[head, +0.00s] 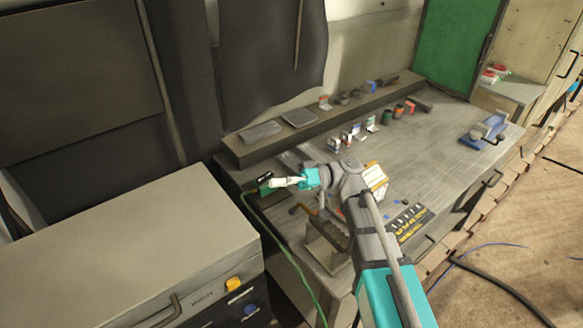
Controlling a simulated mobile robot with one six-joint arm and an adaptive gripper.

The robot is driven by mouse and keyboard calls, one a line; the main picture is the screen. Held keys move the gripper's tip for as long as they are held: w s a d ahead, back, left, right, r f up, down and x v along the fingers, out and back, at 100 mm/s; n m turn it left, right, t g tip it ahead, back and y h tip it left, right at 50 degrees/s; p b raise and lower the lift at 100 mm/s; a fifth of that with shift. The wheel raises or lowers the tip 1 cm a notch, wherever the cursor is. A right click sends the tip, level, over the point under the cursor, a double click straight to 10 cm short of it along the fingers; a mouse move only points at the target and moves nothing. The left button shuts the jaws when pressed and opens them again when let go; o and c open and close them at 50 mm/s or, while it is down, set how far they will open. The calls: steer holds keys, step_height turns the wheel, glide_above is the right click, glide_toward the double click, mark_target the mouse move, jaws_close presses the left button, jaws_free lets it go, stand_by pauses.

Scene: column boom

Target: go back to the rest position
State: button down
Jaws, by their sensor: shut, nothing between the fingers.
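My arm reaches from the lower right of the head view up over the workbench (440,130). My gripper (272,184) is at the arm's end, pointing left, above the bench's left part. Its pale fingers are shut with nothing held between them. A dark and green item (264,178) with a green cable lies just behind or beside the fingertips; I cannot tell whether they touch. The arm hides part of the bench, including part of a white and orange box (376,180).
A raised shelf (330,105) with small items runs along the bench's back. Several small containers (370,122) stand before it. A blue vise (483,132) is at the right. A grey cabinet (120,250) stands at the left. A green cable (290,255) hangs off the bench. The bench's right middle is clear.

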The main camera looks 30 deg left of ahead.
steer(key=shift+r, duration=0.1)
step_height(320, 180, up, 10)
steer(key=p, duration=1)
